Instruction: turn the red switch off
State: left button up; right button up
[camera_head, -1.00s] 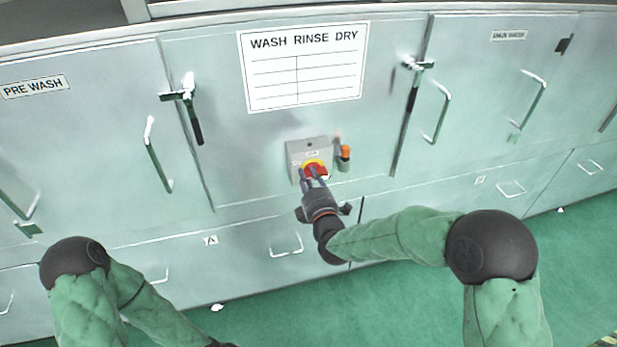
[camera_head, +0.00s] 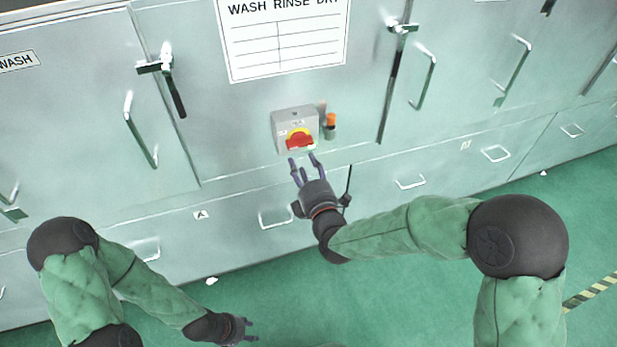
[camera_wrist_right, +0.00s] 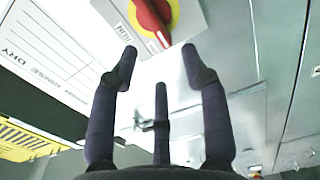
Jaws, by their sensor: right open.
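The red switch (camera_head: 299,142) is a red handle on a yellow disc, on the front of a small grey box (camera_head: 290,118) fixed to the metal cabinet. Its handle lies nearly level in the head view. In the right wrist view the switch (camera_wrist_right: 152,22) is at the top, beyond the fingertips. My right gripper (camera_head: 303,160) is open and empty, just below and in front of the switch, apart from it. Its spread fingers (camera_wrist_right: 158,60) also show in the wrist view. My left gripper (camera_head: 251,330) is low, near the bottom edge, away from the cabinet, with fingers apart and empty.
An orange-topped part (camera_head: 330,122) sits just right of the box. A wash-rinse-dry sheet (camera_head: 285,45) is above it. Latches (camera_head: 165,68) and door handles (camera_head: 140,130) stick out on both sides. Drawer handles (camera_head: 276,219) are below. The green floor (camera_head: 400,310) is clear in front.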

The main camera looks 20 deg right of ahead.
jog(key=shift+s, duration=2.15)
notch_tip(320, 180, down, 21)
jog(key=s+a+m+g+y, duration=0.2)
jog(key=s+m+g, duration=0.1)
jog(key=m+g, duration=0.55)
jog(key=s+a+f+m+g, duration=0.1)
jog(key=s+f+m+g, duration=0.3)
jog(key=s+f+m, duration=0.2)
jog(key=s+a+f+m+g+y+p, duration=0.1)
jog(key=s+f+m+g, duration=0.4)
jog(key=s+f, duration=0.6)
jog(key=shift+a+m, duration=0.75)
jog(key=shift+a, duration=0.05)
jog(key=shift+c, duration=0.7)
jog(key=shift+d, duration=0.1)
